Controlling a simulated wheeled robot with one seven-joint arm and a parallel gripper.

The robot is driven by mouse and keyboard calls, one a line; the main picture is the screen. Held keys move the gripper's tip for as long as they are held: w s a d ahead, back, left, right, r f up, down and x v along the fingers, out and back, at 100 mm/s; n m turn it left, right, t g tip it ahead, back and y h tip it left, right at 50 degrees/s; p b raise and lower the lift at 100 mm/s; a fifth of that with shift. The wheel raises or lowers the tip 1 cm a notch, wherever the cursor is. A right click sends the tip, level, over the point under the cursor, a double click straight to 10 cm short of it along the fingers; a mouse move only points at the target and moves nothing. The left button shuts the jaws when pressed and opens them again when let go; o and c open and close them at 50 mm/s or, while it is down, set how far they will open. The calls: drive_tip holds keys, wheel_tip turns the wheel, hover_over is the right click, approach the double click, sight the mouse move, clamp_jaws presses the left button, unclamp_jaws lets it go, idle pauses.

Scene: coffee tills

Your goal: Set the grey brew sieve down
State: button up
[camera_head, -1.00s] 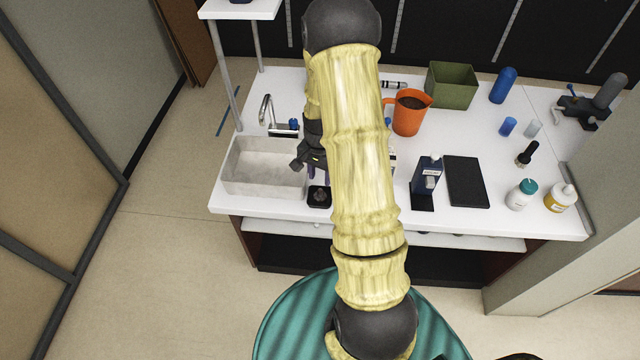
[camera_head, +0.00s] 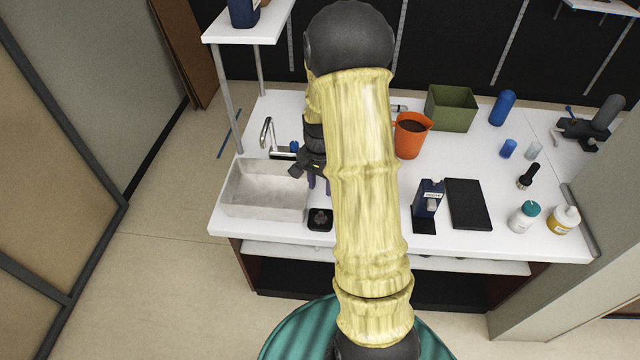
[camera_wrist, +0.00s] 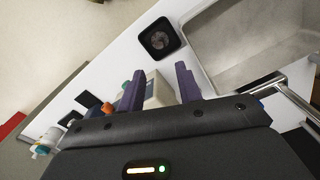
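My gripper (camera_wrist: 159,70) is open, its two purple fingers apart with nothing held between them. In the head view my gripper (camera_head: 318,183) is over the counter just right of the sink, partly hidden by my arm. A small black square holder (camera_head: 311,226) stands at the counter's front edge, below my gripper in the picture. A dark grey round piece (camera_head: 320,216) sits in it, probably the brew sieve, though I cannot be sure. The wrist view shows this round piece (camera_wrist: 159,40) inside the black rim, beyond the fingertips and apart from them.
The sink (camera_head: 265,190) and its tap (camera_head: 266,132) are on the left. An orange jug (camera_head: 408,142), green bin (camera_head: 451,108), blue carton (camera_head: 428,196) and black mat (camera_head: 468,204) stand to the right. In the wrist view a pale box (camera_wrist: 158,91) shows between the fingers.

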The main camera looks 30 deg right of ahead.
drive_tip(key=s+a+r+n+t, duration=0.2)
drive_tip(key=s+a+r+n, duration=0.8)
drive_tip(key=s+a+n, duration=0.1)
drive_tip(key=s+a, duration=0.1)
drive_tip(key=a, duration=0.1)
drive_tip(key=shift+s+a+t, duration=0.25)
drive_tip(key=shift+a+t, duration=0.05)
